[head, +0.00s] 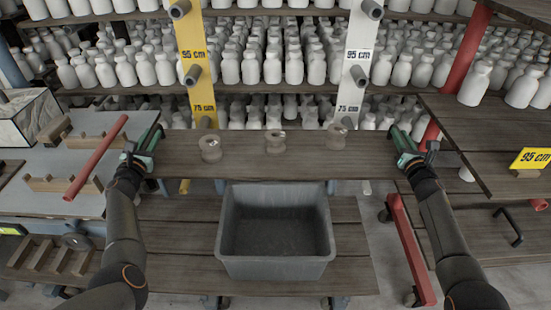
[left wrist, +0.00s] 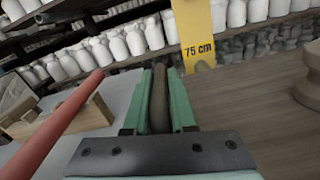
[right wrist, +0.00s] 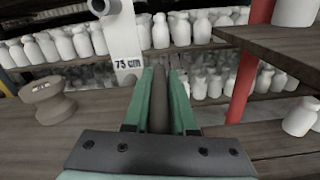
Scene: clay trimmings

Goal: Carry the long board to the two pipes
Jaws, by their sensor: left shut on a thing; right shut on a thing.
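The long board (head: 240,162) is dark wood and looks about level across the middle of the head view, with three spool-shaped clay pieces on it: a left one (head: 210,149), a middle one (head: 275,142) and a right one (head: 337,135). My left gripper (head: 152,138) is shut on its left end and my right gripper (head: 399,140) on its right end. Behind it stand a yellow post (head: 190,40) and a white post (head: 356,40), both with grey pipes sticking out. The pipes by the 75 cm labels (head: 205,122) (head: 348,122) are just beyond the board's far edge; those by 95 cm (head: 193,75) (head: 357,75) are higher.
A grey bin (head: 275,268) stands below the board on a plank shelf. A red rod (head: 96,158) on wooden holders lies left of my left gripper. A red post (head: 470,55) and a wooden shelf (head: 470,125) are close on the right. White bottles (head: 240,67) fill the shelves behind.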

